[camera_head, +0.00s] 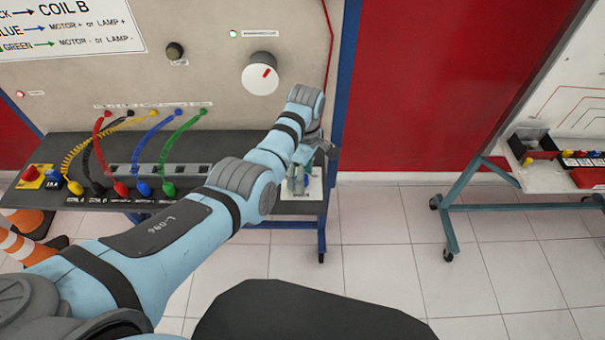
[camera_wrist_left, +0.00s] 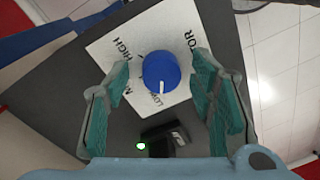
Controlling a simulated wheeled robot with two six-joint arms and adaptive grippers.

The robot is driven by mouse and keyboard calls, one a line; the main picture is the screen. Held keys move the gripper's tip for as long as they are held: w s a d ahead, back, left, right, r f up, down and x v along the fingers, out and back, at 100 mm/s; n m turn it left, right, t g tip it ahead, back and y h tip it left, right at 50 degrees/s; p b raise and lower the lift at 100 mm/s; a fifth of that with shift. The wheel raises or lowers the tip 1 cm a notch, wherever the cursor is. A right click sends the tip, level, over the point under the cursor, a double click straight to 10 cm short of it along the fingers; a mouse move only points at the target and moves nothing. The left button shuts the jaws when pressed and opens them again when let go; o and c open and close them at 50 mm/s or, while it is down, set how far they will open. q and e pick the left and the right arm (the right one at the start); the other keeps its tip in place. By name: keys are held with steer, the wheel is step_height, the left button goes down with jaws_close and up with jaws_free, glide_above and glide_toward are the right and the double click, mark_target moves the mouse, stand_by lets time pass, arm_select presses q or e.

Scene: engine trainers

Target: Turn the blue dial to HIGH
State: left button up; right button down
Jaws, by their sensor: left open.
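The blue dial (camera_wrist_left: 160,70) sits on a white label plate (camera_wrist_left: 190,42) in the left wrist view. Its white mark points toward the bottom of that picture, near the word LOW. The word HIGH is at the plate's upper left. My left gripper (camera_wrist_left: 162,92) is open, with one teal-padded finger on each side of the dial. A gap shows between the dial and each finger. In the head view my left gripper (camera_head: 298,180) is over the plate (camera_head: 312,188) at the bench's right end, and the dial is hidden. My right gripper is out of view.
A black switch with a green light (camera_wrist_left: 156,147) is below the dial in the wrist view. A white knob (camera_head: 260,75) is on the upright panel. Coloured cables (camera_head: 150,150) plug in along the bench. Another stand (camera_head: 530,175) is at right, beyond free floor.

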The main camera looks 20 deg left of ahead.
arm_select(q)
steer(key=shift+s+r, duration=0.1)
steer(key=c, duration=1.2)
